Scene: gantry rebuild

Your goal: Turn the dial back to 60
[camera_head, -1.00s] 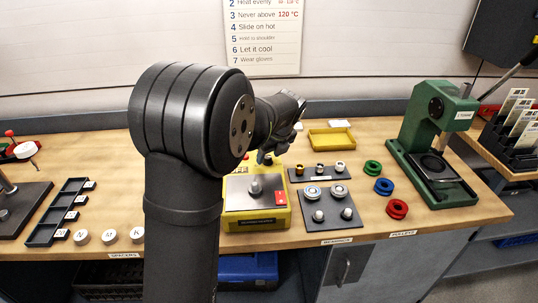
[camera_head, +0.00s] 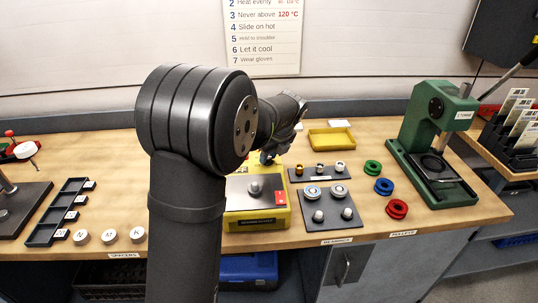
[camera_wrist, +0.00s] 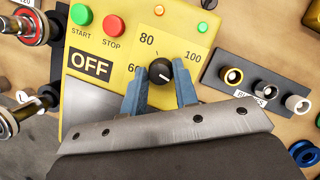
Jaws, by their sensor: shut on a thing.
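The dial (camera_wrist: 160,71) is a small black knob with a white mark on the yellow heater panel (camera_wrist: 118,50). In the wrist view my gripper (camera_wrist: 159,74) has its two blue fingers on either side of the dial, shut on it. The numbers 80 and 100 show above and to the right; the 60 at left is partly covered by a finger. The white mark appears to point to the lower right, but it is too small to be sure. In the head view the yellow heater (camera_head: 278,218) stands on the bench, with my gripper (camera_head: 268,157) at its back, largely hiding the panel.
The panel has a green START button (camera_wrist: 80,14), a red STOP button (camera_wrist: 115,26) and an OFF sign (camera_wrist: 90,65). A yellow tray (camera_head: 331,138) and a green press (camera_head: 432,150) stand farther right.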

